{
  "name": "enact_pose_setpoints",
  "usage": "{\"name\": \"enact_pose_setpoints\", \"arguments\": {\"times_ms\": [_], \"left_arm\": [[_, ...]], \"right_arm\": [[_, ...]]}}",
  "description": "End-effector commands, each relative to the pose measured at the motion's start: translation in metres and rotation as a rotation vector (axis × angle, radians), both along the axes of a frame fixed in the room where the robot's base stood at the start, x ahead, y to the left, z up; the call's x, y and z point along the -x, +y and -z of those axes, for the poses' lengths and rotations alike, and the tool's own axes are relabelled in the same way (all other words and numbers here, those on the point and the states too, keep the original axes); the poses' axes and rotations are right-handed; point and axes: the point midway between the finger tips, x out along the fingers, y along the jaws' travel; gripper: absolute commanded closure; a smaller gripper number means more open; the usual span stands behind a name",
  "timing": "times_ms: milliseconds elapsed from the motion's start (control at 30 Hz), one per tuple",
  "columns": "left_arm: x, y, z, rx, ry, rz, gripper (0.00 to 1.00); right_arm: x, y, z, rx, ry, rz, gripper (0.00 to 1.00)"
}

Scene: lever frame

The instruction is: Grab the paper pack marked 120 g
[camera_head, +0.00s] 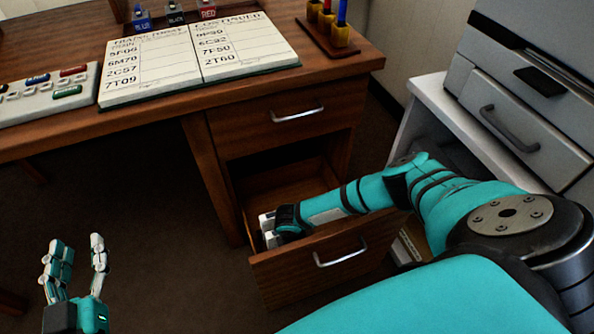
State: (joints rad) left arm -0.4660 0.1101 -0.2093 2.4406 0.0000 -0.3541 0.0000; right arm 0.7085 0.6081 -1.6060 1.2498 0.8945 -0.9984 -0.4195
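No pack with a readable 120 g mark is in view. A pale, partly yellowish thing (409,247) shows low down behind my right arm, under the printer stand; I cannot tell whether it is a paper pack. My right arm reaches across to the pulled-out lower desk drawer (290,272). My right gripper (268,228) is at the drawer's left front corner, fingers down; whether it holds anything is hidden. My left gripper (78,262) is raised at the lower left, fingers apart and empty, away from the desk.
The wooden desk (345,68) bears an open ledger (200,58), a button panel (48,95), ink bottles and a pen holder (328,38). The upper drawer (255,125) is shut. A grey printer (530,120) stands on a white stand (425,100) at right. Floor at lower left is clear.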

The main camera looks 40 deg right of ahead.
Motion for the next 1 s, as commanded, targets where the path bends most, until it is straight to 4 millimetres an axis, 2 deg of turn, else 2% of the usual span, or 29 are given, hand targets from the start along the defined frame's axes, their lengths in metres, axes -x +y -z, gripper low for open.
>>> {"name": "enact_pose_setpoints", "arguments": {"times_ms": [67, 433, 1000], "left_arm": [[0.0000, 0.0000, 0.0000, 0.000, 0.001, 0.000, 0.60], [0.0000, 0.0000, 0.0000, 0.000, 0.001, 0.000, 0.60], [0.0000, 0.0000, -0.0002, -0.001, 0.005, 0.000, 0.60]], "right_arm": [[-0.0001, 0.0000, -0.0002, 0.000, 0.000, 0.000, 0.50], [-0.0001, -0.0002, -0.0002, 0.001, 0.000, 0.000, 0.98], [-0.0005, -0.0003, -0.0018, 0.000, -0.001, 0.001, 1.00]]}}
